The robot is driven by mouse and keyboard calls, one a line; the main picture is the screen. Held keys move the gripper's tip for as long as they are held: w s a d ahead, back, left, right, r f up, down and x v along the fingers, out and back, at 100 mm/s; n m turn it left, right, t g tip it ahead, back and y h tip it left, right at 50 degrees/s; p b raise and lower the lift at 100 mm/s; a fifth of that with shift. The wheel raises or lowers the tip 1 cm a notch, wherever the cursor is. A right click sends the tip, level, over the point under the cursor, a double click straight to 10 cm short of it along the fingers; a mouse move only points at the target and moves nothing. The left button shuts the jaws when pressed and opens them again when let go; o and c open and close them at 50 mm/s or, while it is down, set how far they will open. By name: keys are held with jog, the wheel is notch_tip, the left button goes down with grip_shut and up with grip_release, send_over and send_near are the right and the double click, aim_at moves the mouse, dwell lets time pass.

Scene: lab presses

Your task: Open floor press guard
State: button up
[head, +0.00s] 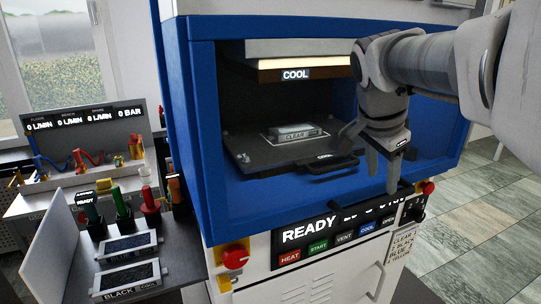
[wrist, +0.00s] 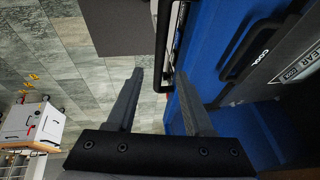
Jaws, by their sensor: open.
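The floor press has a blue frame (head: 190,110) around a wide front opening in the head view. I cannot tell whether a clear guard pane covers it. A black bar handle (head: 368,203) runs along the lower front edge, partly hidden by my gripper. It also shows in the wrist view as a black bar handle (wrist: 162,45), just past my fingertips and roughly between them. My gripper (head: 382,182) is open and empty, pointing down in front of the opening. In the wrist view, my gripper (wrist: 160,73) has both fingers apart; contact with the handle cannot be told.
Inside the press, a mould marked CLEAR (head: 297,132) lies on a dark lower plate with its own handle (head: 333,167). Below are a READY display (head: 295,236), buttons and a red knob (head: 235,257). A side bench (head: 170,262) holds moulds and coloured tools. Tiled floor (head: 490,215) is clear at right.

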aim_at(381, 199)
jog(key=x, duration=0.6)
jog(key=shift+w+d+f+b, duration=0.1)
jog(key=shift+f+b, duration=0.2)
grip_shut()
dwell(1.1)
